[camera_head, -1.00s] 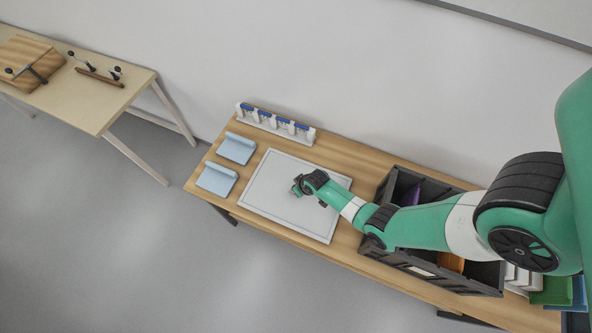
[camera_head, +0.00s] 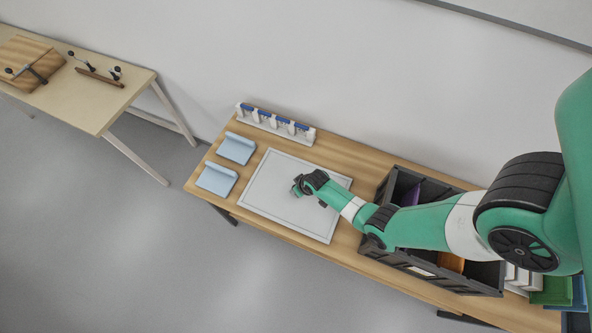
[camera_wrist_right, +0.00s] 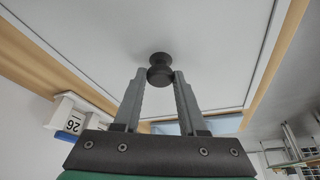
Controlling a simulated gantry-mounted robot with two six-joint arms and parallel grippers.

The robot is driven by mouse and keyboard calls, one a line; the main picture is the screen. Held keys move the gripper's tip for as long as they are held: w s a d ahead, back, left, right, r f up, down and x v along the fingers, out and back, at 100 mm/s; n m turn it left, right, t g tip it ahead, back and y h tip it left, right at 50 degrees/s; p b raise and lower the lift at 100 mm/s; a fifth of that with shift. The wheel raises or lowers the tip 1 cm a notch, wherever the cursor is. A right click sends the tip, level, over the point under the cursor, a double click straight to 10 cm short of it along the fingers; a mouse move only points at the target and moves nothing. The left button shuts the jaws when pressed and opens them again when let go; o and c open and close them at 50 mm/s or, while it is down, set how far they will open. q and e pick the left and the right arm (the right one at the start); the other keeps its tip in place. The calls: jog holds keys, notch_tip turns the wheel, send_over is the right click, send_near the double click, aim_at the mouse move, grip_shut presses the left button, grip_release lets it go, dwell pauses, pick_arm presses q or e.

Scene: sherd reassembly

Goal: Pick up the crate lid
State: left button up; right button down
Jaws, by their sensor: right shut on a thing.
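The crate lid (camera_head: 270,196) is a flat, light grey panel with a thin dark line inside its edge. It lies on the wooden table, left of the crate. In the right wrist view the lid (camera_wrist_right: 205,35) fills the upper part, with a dark round knob (camera_wrist_right: 159,68) standing on it. My right gripper (camera_wrist_right: 160,82) is shut on the knob, its two fingers on either side of it. In the head view my right gripper (camera_head: 297,190) is over the middle of the lid, and the arm hides the knob and part of the lid's right side. My left gripper is not in view.
A dark open crate (camera_head: 398,182) with purple and orange things inside stands right of the lid. Two light blue pieces (camera_head: 216,179) lie to its left. A white rack with blue parts (camera_head: 275,124) stands behind. Green and blue bins (camera_head: 552,291) are at the far right.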

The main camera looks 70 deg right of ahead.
jog(key=shift+r, duration=0.1)
notch_tip(320, 180, up, 10)
jog(key=p, duration=0.8)
